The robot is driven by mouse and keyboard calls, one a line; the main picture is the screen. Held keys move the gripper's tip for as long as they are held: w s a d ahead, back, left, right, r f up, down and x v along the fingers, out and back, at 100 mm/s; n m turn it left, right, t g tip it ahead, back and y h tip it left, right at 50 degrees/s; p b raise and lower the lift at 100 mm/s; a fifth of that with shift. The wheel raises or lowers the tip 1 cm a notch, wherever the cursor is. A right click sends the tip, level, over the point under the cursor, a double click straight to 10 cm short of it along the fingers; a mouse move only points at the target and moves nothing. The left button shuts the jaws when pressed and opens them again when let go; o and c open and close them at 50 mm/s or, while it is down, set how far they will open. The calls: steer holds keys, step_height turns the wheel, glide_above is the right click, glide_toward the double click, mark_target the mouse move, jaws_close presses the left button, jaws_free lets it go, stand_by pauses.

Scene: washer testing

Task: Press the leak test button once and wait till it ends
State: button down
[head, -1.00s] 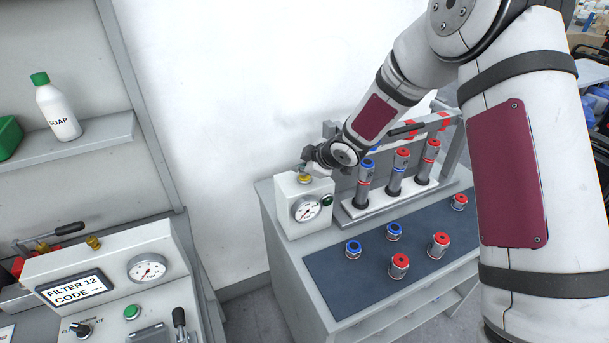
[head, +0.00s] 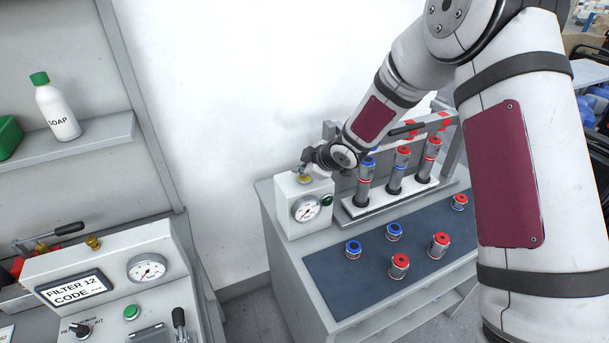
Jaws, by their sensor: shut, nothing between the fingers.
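The white test box (head: 291,220) stands at the left end of the bench beside the wall. It has a round gauge (head: 306,209) on its front, a green button (head: 327,200) to the right of the gauge, and a brass fitting (head: 305,179) on top. My gripper (head: 303,168) is shut and empty, just above the fitting. It looks apart from the green button. I cannot tell if it touches the fitting, as the tips are small and dark. The gauge reading is too small to make out.
Three upright cylinders (head: 397,172) with red or blue caps stand in a rack right of the box. Several loose red and blue fittings (head: 399,265) lie on the dark mat (head: 340,286). At left, another station (head: 108,289) has a gauge, display and green button.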

mark_target(303, 178)
steer(key=shift+f, duration=0.3)
steer(key=shift+d+r, duration=0.1)
steer(key=shift+r, duration=0.3)
steer(key=shift+r+p, duration=0.3)
steer(key=shift+r, duration=2.75)
